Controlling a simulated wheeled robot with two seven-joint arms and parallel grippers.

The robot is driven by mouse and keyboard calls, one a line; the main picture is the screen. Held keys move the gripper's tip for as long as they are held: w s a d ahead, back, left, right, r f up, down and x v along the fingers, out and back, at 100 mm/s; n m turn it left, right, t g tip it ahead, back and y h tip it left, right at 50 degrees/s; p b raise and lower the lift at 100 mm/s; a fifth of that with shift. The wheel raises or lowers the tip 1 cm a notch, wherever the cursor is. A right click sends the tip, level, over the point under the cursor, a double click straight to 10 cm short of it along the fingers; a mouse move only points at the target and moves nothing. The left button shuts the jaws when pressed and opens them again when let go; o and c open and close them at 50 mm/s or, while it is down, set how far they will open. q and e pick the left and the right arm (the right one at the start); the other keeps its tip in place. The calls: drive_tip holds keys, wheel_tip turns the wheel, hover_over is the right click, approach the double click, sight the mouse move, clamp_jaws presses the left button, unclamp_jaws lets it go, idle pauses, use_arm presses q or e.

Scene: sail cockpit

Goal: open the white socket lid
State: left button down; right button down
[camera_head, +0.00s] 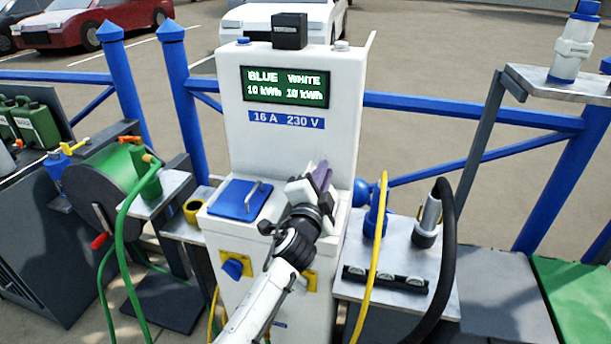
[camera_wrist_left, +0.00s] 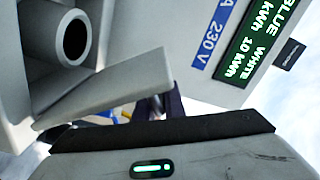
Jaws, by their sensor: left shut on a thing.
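The pale power pedestal (camera_head: 295,130) stands in the middle of the head view, with a display reading BLUE and WHITE. The blue socket lid (camera_head: 238,200) lies shut on its left ledge and has a grey bar handle. The left wrist view shows the pedestal display (camera_wrist_left: 258,40) at the upper right. My right gripper is not in view.
A green hose reel (camera_head: 105,185) stands at the left. To the right, a metal shelf (camera_head: 400,265) carries a yellow cable (camera_head: 375,255), a black cable (camera_head: 447,250) and a dark level-like bar (camera_head: 385,279). A blue railing (camera_head: 470,112) runs behind.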

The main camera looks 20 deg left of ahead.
use_arm(q)
drive_tip(key=shift+w+d+r+m, duration=0.1)
drive_tip(key=shift+d+r+m, duration=0.2)
drive_tip(key=shift+d+m, duration=0.35)
drive_tip(key=shift+a, duration=0.1)
drive_tip(key=c, duration=1.9)
unclamp_jaws()
drive_tip(key=shift+s+d, duration=0.25)
drive_tip(key=shift+s, duration=1.65)
drive_tip(key=shift+s+d, duration=0.2)
drive_tip(key=shift+s, duration=1.65)
drive_tip(key=shift+s, duration=0.1)
